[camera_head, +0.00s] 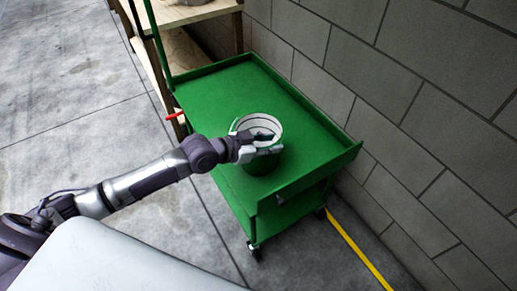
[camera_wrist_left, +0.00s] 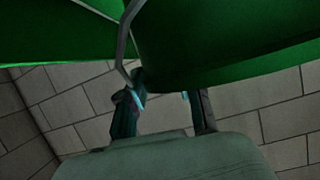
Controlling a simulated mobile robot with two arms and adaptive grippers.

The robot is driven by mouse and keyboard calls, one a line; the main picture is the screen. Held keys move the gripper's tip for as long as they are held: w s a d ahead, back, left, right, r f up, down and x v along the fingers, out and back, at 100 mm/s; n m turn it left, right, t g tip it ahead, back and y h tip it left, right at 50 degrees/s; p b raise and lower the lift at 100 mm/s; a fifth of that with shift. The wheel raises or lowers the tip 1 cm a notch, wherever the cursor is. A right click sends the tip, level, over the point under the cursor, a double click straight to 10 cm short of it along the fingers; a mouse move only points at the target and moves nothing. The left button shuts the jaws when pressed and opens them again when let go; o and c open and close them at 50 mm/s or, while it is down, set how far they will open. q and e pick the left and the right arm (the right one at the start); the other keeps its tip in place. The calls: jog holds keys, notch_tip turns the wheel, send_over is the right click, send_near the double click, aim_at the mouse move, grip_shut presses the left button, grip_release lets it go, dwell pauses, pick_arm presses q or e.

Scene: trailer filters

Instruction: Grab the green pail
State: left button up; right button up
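The green pail (camera_head: 263,163) stands upright on the top tray of a green cart (camera_head: 229,98). It has a pale inside and a green outer wall. My left gripper (camera_head: 270,142) is at the pail's near rim, its two fingers apart. In the left wrist view the fingers (camera_wrist_left: 166,100) show a gap between them. The pail's dark green wall (camera_wrist_left: 220,55) fills the upper right there, and a thin grey wire, seemingly its handle, hangs by the left finger. I cannot tell whether the fingers touch the pail. My right gripper is out of view.
A grey block wall (camera_head: 400,100) runs close along the cart's right side. A wooden shelf (camera_head: 192,12) stands behind the cart. A yellow line (camera_head: 358,250) marks the floor. The concrete floor at left is clear.

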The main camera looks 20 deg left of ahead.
pick_arm(q)
grip_shut()
jog(key=shift+r, duration=0.1)
dwell(0.4)
